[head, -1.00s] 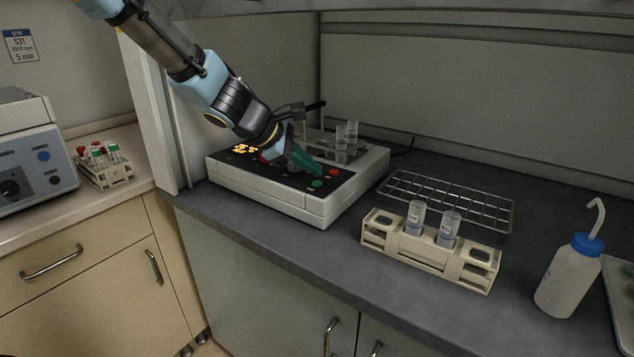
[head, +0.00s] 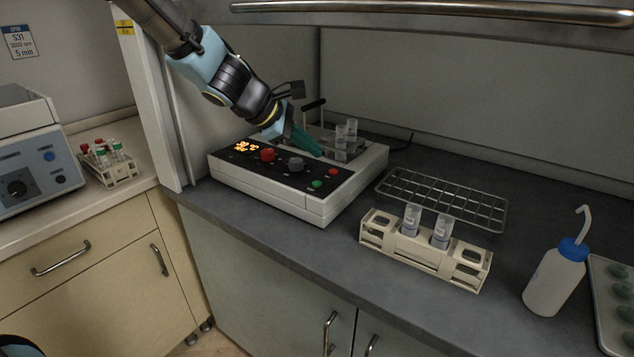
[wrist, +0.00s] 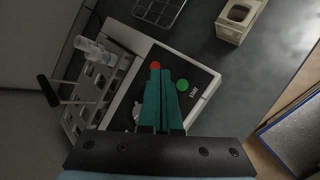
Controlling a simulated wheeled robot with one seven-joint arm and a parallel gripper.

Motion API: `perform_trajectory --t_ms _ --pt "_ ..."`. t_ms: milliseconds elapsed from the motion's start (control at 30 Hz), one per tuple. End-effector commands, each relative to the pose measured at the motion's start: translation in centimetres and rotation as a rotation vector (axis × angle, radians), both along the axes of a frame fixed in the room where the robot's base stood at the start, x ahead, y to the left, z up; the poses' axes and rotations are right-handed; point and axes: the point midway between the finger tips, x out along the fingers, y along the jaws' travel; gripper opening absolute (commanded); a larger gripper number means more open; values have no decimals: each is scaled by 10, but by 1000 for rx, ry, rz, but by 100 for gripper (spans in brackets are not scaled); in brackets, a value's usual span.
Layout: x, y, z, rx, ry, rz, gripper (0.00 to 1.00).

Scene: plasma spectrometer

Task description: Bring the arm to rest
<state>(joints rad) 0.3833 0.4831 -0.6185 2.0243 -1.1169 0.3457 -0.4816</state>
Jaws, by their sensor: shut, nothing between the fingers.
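My gripper (head: 314,147) has teal fingers and is shut and empty. In the head view it hangs above the back part of a white instrument (head: 262,191) with a black control panel. In the wrist view the closed fingers (wrist: 167,88) point over the panel, near the red button (wrist: 155,65) and green button (wrist: 182,86). I see a gap below the fingers in the head view.
Clear tubes (head: 346,136) stand in the instrument's rack beside my fingers, near a black-handled lever (head: 314,104). A wire rack (head: 440,195), a beige tube rack (head: 424,259) and a wash bottle (head: 556,279) stand to the right. A metal sash bar (head: 430,12) crosses above.

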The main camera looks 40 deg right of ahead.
Motion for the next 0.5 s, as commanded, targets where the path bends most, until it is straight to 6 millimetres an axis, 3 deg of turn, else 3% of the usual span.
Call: perform_trajectory --t_ms 500 --pt "4 7 -2 10 -17 -5 0"
